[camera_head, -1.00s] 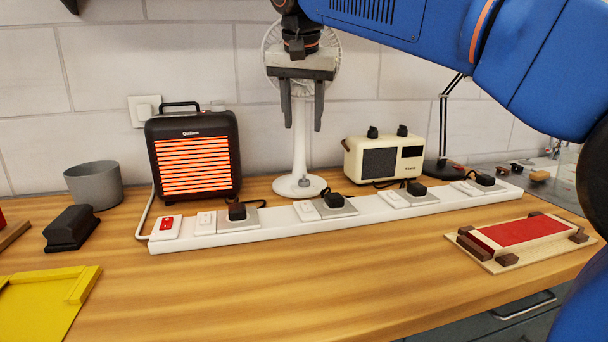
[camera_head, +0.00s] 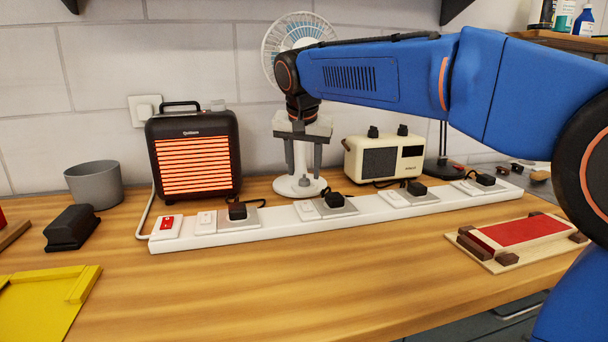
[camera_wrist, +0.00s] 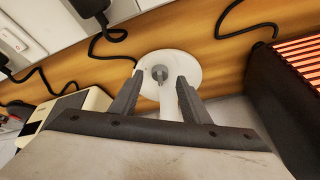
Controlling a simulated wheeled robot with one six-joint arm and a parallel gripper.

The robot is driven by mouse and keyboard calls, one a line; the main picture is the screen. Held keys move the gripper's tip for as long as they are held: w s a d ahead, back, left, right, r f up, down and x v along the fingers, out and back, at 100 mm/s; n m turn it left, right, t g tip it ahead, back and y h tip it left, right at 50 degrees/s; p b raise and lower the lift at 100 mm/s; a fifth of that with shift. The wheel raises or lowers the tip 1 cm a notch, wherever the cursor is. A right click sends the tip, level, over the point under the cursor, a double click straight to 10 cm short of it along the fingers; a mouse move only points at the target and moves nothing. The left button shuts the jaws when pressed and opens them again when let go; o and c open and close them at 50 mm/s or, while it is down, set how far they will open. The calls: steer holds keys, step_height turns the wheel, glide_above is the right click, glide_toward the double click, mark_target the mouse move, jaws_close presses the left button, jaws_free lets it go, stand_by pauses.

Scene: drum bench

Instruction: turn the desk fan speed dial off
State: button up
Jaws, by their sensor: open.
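The white desk fan (camera_head: 298,187) stands at the back of the bench against the wall, its blue-bladed head above my arm. Its round base shows in the wrist view (camera_wrist: 190,68), with the grey speed dial (camera_wrist: 159,73) on it. The dial also shows small in the head view (camera_head: 304,182). My gripper (camera_head: 303,168) points down in front of the fan's stem, above the base. Its two fingers (camera_wrist: 157,92) are open and apart, with the dial seen between and beyond their tips. No contact with the dial shows. The dial's setting is too small to tell.
A long white power strip (camera_head: 280,221) with several black plugs runs in front of the fan. A glowing heater (camera_head: 194,155) stands left and a cream radio (camera_head: 382,160) right. A grey cup, yellow tray and red-topped block lie farther out.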

mark_target(304, 180)
steer(key=shift+x, duration=1.25)
steer(key=c, duration=1.1)
steer(key=shift+o, duration=0.2)
steer(key=shift+d+n+y, duration=0.2)
steer(key=shift+n+y, duration=0.4)
steer(key=shift+n, duration=0.9)
